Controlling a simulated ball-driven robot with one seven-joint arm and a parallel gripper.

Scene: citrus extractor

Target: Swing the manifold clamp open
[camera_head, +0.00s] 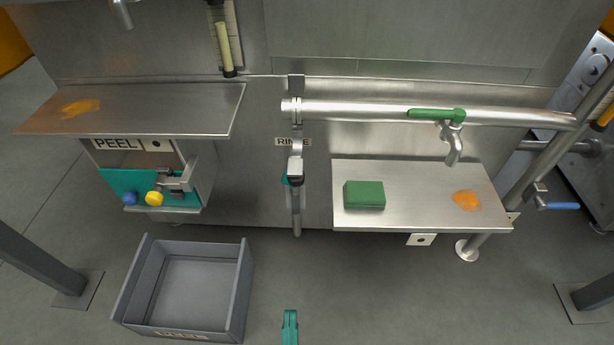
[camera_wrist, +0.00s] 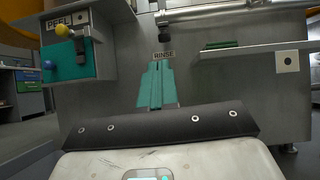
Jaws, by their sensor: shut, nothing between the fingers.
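A silver manifold pipe (camera_head: 350,111) runs level along the steel machine above the right shelf. A metal bracket-like fitting (camera_head: 297,112) wraps its left end, above the RINSE label; I take it as the clamp, but cannot tell its state. Below it a jointed metal piece (camera_head: 295,170) hangs down, with a bit of teal at its left side. The pipe's left end also shows in the wrist view (camera_wrist: 190,14). My gripper (camera_head: 290,320) is at the bottom of the head view, well apart from the pipe. In the wrist view its teal fingers (camera_wrist: 157,85) are together and empty.
A green-handled tap (camera_head: 450,125) hangs from the pipe. The right shelf (camera_head: 400,215) holds a green block (camera_head: 364,195) and orange pulp. A grey crate (camera_head: 245,270) is on the floor at left, below the teal PEEL box (camera_head: 190,190). A blue-handled lever (camera_head: 560,205) is at far right.

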